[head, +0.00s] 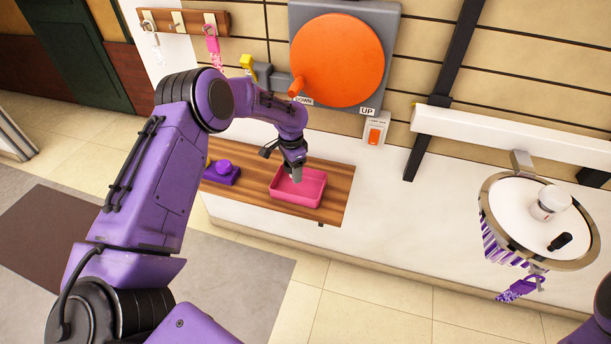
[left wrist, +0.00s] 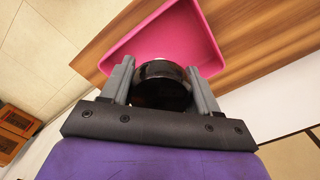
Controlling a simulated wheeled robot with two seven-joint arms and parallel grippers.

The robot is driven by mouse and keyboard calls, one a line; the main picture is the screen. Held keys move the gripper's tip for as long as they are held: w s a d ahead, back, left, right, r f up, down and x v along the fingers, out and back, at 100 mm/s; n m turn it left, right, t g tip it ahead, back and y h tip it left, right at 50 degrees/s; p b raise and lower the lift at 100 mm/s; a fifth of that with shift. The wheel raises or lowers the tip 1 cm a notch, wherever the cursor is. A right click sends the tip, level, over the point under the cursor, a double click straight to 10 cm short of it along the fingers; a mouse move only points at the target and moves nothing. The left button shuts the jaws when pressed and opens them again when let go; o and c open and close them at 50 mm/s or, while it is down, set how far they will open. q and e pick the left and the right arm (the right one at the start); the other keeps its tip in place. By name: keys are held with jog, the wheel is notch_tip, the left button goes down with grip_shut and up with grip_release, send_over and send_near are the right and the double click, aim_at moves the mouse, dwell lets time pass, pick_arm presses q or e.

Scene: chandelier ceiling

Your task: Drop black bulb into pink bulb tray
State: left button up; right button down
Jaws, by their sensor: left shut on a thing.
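The pink bulb tray (head: 312,186) sits on a wooden shelf against the wall. My left gripper (head: 294,174) is over the left part of the tray in the head view, pointing down. In the left wrist view the left gripper (left wrist: 163,88) is shut on the black bulb (left wrist: 162,92), a dark round thing between its two fingers. The tray (left wrist: 175,38) shows just beyond the bulb there. The bulb is hidden in the head view. I cannot tell how high it is above the tray floor. My right gripper is not in view.
A purple push-button box (head: 222,172) stands left of the tray on the wooden shelf (head: 333,212). Above are an orange disc (head: 338,60) and a small switch (head: 375,132). At right hangs a round chandelier (head: 525,225) with a white bulb (head: 549,203) and a small black item (head: 560,242).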

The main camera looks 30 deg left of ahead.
pick_arm(q)
jog(key=shift+w+a+r, duration=0.1)
jog(key=shift+w+a, duration=0.1)
jog(key=b, duration=0.6)
send_over(295, 191)
notch_tip(295, 191, down, 6)
jog(key=shift+f, duration=0.1)
jog(key=shift+p, duration=0.35)
jog(key=shift+s+r, duration=0.1)
jog(key=shift+r, duration=0.1)
jog(key=o, duration=1.1)
jog(key=shift+o, duration=0.2)
